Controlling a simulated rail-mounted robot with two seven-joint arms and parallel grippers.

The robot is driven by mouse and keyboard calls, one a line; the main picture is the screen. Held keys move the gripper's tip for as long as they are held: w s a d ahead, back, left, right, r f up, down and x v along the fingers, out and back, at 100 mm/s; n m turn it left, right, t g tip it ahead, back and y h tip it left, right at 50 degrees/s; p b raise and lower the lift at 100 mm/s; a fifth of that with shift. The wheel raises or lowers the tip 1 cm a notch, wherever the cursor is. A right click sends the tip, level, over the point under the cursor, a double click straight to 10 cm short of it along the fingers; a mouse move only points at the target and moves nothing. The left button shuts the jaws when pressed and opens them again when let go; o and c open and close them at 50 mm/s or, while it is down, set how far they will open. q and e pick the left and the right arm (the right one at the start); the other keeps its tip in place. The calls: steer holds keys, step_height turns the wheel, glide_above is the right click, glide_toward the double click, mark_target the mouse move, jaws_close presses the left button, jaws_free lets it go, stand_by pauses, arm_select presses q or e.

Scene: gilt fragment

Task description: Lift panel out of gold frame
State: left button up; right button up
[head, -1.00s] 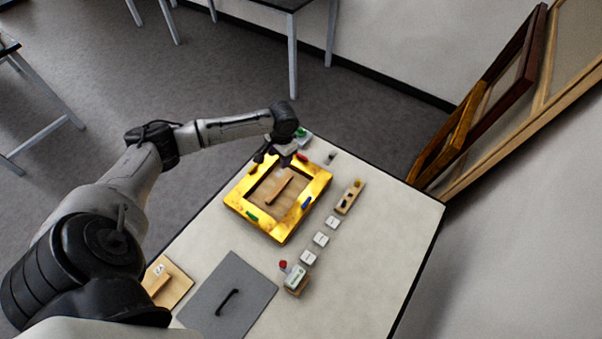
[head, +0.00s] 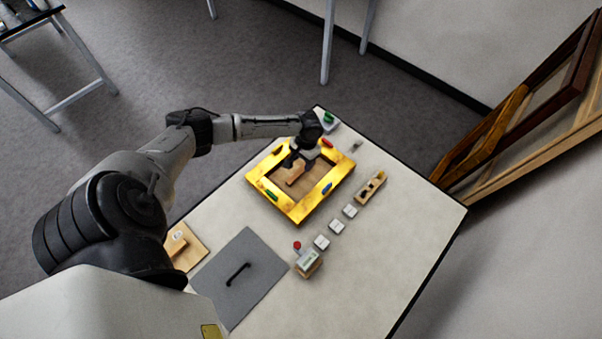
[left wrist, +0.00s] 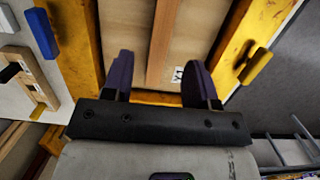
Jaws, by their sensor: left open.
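The gold frame (head: 284,205) lies flat on the table, and a light wooden panel (head: 300,192) sits inside it. A raised wooden bar (head: 295,175) runs across the panel. My left gripper (head: 300,161) is over the panel at the bar's far end. In the left wrist view the open fingers (left wrist: 161,80) stand on either side of the bar (left wrist: 163,40), with gaps to it; whether they are down at its height is unclear. A small white label (left wrist: 178,75) shows beside the bar. My right gripper is not in view.
A grey plate (head: 224,301) lies nearer. The table's right side is clear.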

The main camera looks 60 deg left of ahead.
mark_target(301, 170)
arm_select(q)
steer(key=shift+s+d+f, duration=0.1)
steer(key=shift+s+f, duration=0.1)
steer(key=shift+f, duration=1.1)
steer(key=shift+s+d+f, duration=0.1)
steer(key=shift+s+f, duration=0.05)
steer(key=shift+f, duration=1.15)
steer(key=shift+c, duration=0.5)
jaws_close()
